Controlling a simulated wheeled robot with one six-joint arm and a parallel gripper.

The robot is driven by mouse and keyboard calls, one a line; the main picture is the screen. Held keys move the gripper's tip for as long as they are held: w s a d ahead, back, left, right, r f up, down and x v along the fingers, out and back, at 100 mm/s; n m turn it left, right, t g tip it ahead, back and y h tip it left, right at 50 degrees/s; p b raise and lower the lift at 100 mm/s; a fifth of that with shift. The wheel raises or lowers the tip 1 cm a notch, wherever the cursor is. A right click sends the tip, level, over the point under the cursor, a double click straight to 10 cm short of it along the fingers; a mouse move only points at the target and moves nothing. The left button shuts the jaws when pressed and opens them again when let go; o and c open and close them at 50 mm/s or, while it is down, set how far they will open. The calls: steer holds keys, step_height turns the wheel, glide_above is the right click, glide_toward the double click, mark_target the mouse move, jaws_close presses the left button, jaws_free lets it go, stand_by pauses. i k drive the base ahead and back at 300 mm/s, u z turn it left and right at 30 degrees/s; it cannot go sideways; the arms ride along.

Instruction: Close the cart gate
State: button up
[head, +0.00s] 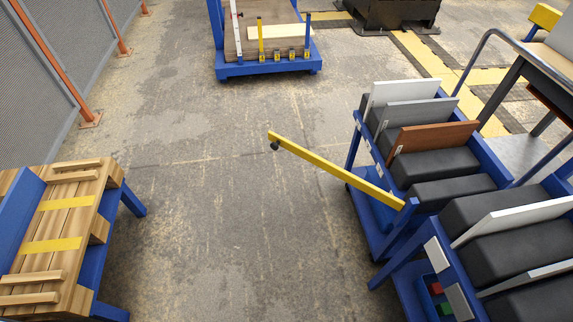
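A yellow bar (335,170), which looks like the cart gate, sticks out from a blue cart (372,225) on the right. Its right end meets the cart's near front corner, and its free end, with a dark knob (275,146), points left and away over open floor. The bar stands well away from the cart's side, so the gate is open. The cart holds a white board (403,92), a grey board (420,113) and a brown board (435,138) upright between dark padded blocks. My gripper is not in view.
A second blue rack (405,275) with pale boards stands at the lower right. A wooden-topped blue table (90,255) is at the lower left. A blue platform cart (268,69) stands at the back. Mesh fencing (40,70) lines the left. The middle floor is clear.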

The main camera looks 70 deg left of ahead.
mark_target(393, 202)
steer(key=u, duration=1.75)
steer(key=k, duration=0.6)
steer(key=u, duration=0.8)
steer(key=i, duration=1.3)
steer(key=z, duration=0.65)
